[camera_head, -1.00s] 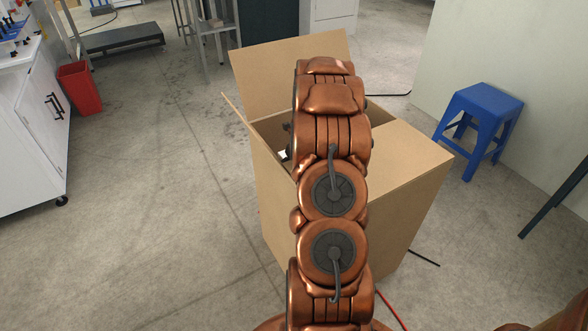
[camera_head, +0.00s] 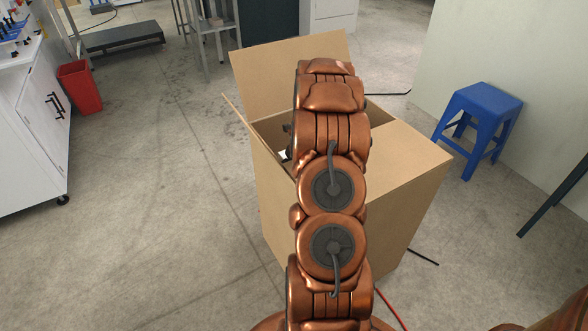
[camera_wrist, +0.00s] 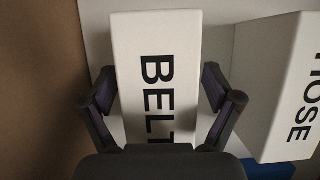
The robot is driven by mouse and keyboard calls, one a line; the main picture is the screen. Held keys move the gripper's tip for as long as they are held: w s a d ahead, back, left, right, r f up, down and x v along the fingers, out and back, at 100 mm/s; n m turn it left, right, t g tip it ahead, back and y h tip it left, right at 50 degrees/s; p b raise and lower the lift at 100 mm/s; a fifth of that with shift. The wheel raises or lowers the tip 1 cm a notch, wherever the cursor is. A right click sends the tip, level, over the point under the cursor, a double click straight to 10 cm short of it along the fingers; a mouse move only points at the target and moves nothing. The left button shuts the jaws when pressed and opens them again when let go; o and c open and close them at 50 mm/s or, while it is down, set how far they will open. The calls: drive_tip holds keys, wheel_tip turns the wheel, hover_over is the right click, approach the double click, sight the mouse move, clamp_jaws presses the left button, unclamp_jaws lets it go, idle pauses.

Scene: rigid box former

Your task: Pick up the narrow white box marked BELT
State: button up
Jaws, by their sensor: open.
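The narrow white box marked BELT (camera_wrist: 155,50) is upright in the middle of the wrist view, its black lettering running down its face. My gripper (camera_wrist: 167,108) is open, with one dark finger on each side of the box. I cannot tell whether the fingers touch it. The gripper's body hides the lower end of the box. In the head view my arm covers the gripper and most of the inside of the cardboard box (camera_head: 405,200); a small white patch shows inside.
A white box marked HOSE (camera_wrist: 281,80) stands right of the BELT box, near my right finger. A brown cardboard wall (camera_wrist: 40,80) is at the left. A blue surface (camera_wrist: 268,169) shows at lower right. A blue stool (camera_head: 482,108) stands right of the carton.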

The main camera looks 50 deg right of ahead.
drive_tip(key=c, duration=1.4)
drive_tip(key=shift+b, duration=1.1)
